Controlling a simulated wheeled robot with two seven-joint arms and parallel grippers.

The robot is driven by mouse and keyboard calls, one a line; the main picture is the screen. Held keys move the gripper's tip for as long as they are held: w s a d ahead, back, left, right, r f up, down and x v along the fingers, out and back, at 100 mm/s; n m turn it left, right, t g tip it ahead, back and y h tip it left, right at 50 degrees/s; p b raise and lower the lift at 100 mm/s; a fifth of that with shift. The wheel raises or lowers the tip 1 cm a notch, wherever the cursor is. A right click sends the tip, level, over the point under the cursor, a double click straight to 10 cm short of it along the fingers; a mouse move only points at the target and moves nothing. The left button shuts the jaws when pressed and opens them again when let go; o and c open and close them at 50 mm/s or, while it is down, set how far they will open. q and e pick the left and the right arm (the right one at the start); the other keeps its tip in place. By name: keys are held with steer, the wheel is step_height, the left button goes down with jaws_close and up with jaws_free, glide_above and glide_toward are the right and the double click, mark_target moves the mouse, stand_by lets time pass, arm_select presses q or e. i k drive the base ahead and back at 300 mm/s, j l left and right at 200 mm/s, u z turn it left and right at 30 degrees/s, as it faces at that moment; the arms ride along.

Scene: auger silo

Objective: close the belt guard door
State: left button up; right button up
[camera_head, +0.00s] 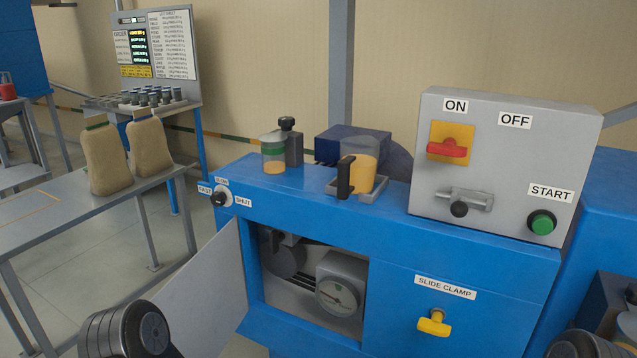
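The belt guard door (205,300) is a plain grey panel on the front of the blue machine (470,325). It stands open, swung out to the left from the left edge of a square opening. A dark rounded link of my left arm shows at the bottom left, in front of the door's lower part. A dark rounded part shows at the bottom right edge, probably my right arm. I see no fingertips of either gripper.
A grey control box (503,165) with a red switch handle and green start button stands on top. A yellow slide clamp knob (434,323) sticks out right of the opening. A small black selector knob (219,199) is above the door. Two sacks (106,160) stand on a left bench.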

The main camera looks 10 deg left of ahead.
mark_target(203, 305)
steer(key=i+j+u, duration=0.25)
steer(key=j, duration=0.15)
steer(key=i+j+u, duration=0.25)
steer(key=i+j+z, duration=0.2)
steer(key=j, duration=0.15)
steer(key=j+z, duration=0.15)
steer(key=j, duration=0.15)
steer(key=j+z, duration=0.2)
steer(key=j, duration=0.15)
steer(key=i+j+z, duration=0.1)
steer(key=j+z, duration=0.55)
steer(key=i, duration=0.05)
